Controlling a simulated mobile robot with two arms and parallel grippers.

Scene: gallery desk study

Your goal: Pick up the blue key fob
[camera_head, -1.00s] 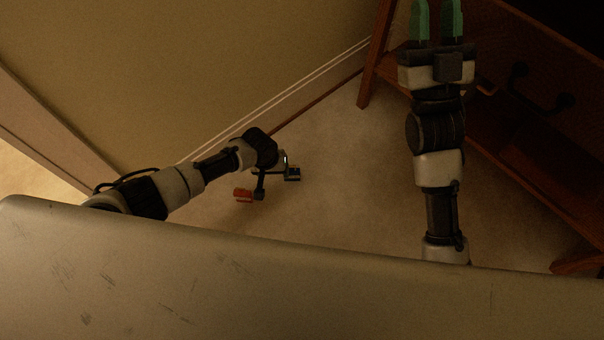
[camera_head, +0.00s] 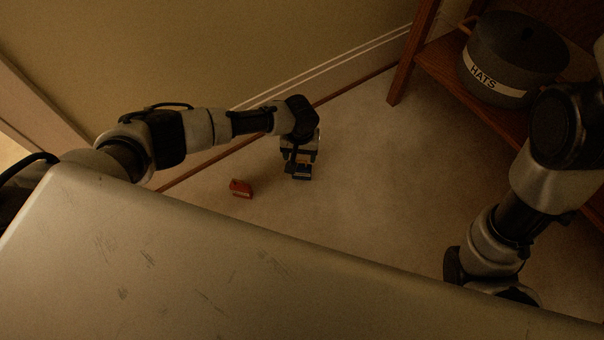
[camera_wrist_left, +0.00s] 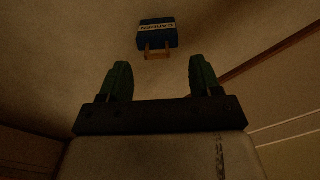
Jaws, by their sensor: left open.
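The blue key fob (camera_head: 303,173) lies on the pale carpet, just below my left gripper (camera_head: 297,161) in the head view, which partly covers it. In the left wrist view the fob (camera_wrist_left: 157,33) shows a blue body with a white label, its lettering upside down, and a tan loop toward me. My left gripper (camera_wrist_left: 160,75) is open there, its two green fingers apart and empty. The fob lies beyond the fingertips, roughly centred between them. My right arm stands at the right of the head view, but its gripper is out of frame.
A red fob-like object (camera_head: 241,188) lies on the carpet to the left of the blue fob. A dark round pot labelled HATS (camera_head: 497,88) stands on a wooden shelf (camera_head: 436,65) at the upper right. A wall runs behind. Carpet to the right of the fob is clear.

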